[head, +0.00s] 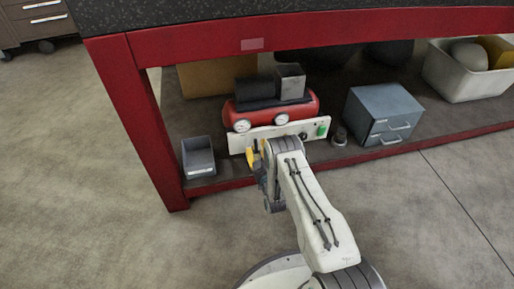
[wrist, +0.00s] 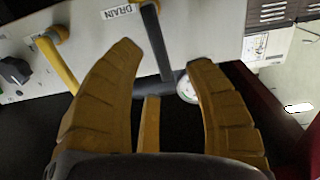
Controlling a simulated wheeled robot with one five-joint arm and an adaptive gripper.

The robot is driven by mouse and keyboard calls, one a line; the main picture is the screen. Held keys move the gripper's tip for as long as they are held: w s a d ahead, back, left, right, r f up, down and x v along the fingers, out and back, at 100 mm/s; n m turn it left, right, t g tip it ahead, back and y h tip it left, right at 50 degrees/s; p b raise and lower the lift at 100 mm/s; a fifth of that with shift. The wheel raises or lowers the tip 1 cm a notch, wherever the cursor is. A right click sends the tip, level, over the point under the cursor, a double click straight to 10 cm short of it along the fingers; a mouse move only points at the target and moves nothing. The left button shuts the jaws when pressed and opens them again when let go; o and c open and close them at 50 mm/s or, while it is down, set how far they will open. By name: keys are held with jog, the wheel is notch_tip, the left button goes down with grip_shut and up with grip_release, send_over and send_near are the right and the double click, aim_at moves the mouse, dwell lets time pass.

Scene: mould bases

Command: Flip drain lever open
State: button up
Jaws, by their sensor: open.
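The drain lever (wrist: 157,42) is a dark grey bar beside the DRAIN label (wrist: 117,12) on a pale panel (wrist: 88,48); the panel also shows in the head view (head: 240,139). My gripper (wrist: 163,56) is open, with its two yellow fingers on either side of the lever in the picture. I cannot tell whether a finger touches it. In the head view my gripper (head: 257,154) is low in front of the panel's left part, and the lever cannot be made out there.
A yellow lever (wrist: 58,62) and a black knob (wrist: 14,70) are left of my fingers. The red compressor (head: 306,108) sits on the low shelf under the red-framed bench (head: 200,42). A grey bin (head: 198,157) stands left, a drawer box (head: 383,113) right. Floor in front is clear.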

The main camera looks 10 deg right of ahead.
aim_at(256, 145)
jog(key=shift+w+b, duration=0.95)
jog(key=shift+w, duration=0.75)
jog(key=shift+c, duration=0.3)
grip_shut()
